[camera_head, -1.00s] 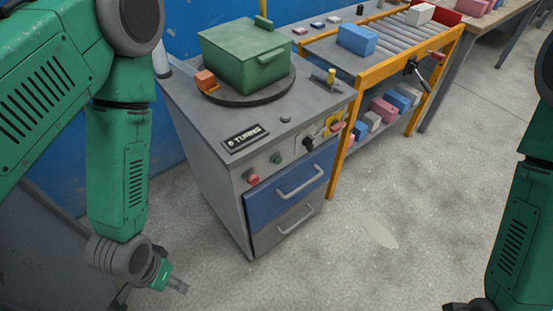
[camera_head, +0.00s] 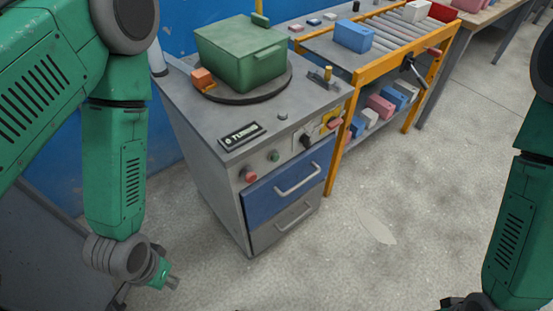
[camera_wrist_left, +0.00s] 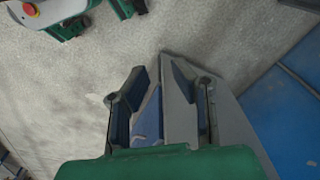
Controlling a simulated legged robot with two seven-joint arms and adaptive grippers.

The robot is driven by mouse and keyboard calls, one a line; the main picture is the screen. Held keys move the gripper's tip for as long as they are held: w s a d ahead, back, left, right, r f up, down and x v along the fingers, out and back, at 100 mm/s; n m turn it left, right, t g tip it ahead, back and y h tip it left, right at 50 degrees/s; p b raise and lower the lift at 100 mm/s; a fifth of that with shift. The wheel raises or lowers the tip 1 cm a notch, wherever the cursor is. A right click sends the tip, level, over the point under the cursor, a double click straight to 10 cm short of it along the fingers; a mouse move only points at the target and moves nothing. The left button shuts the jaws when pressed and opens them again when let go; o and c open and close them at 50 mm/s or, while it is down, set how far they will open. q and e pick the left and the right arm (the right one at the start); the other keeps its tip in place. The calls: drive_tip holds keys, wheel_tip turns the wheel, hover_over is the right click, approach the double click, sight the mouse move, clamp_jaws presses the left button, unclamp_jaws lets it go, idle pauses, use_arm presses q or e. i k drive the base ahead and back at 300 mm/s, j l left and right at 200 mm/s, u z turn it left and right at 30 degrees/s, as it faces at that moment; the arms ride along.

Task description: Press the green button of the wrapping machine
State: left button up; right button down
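The wrapping machine (camera_head: 219,185) is a grey cabinet with a round turntable on top, holding a green box (camera_head: 240,55). On its front panel the green button (camera_head: 274,156) sits between a red button (camera_head: 251,176) and a black knob (camera_head: 306,141). My left gripper (camera_head: 172,284) hangs low, left of the cabinet and well apart from the button. In the left wrist view the left gripper (camera_wrist_left: 160,100) has its two fingers apart, with nothing between them. My right arm shows at the right edge; its gripper (camera_head: 465,302) is cut off at the bottom.
A blue drawer (camera_head: 290,183) with a bar handle sits below the panel. A roller conveyor with an orange frame (camera_head: 394,51) stands right of the cabinet, with boxes on it and below. A blue wall is behind. The floor in front (camera_head: 380,190) is clear.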

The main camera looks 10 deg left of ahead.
sight(275, 157)
drive_tip(key=l+u, duration=0.25)
drive_tip(key=l, duration=0.4)
drive_tip(key=l+u, duration=0.25)
drive_tip(key=l, duration=0.4)
drive_tip(key=i+l, duration=0.05)
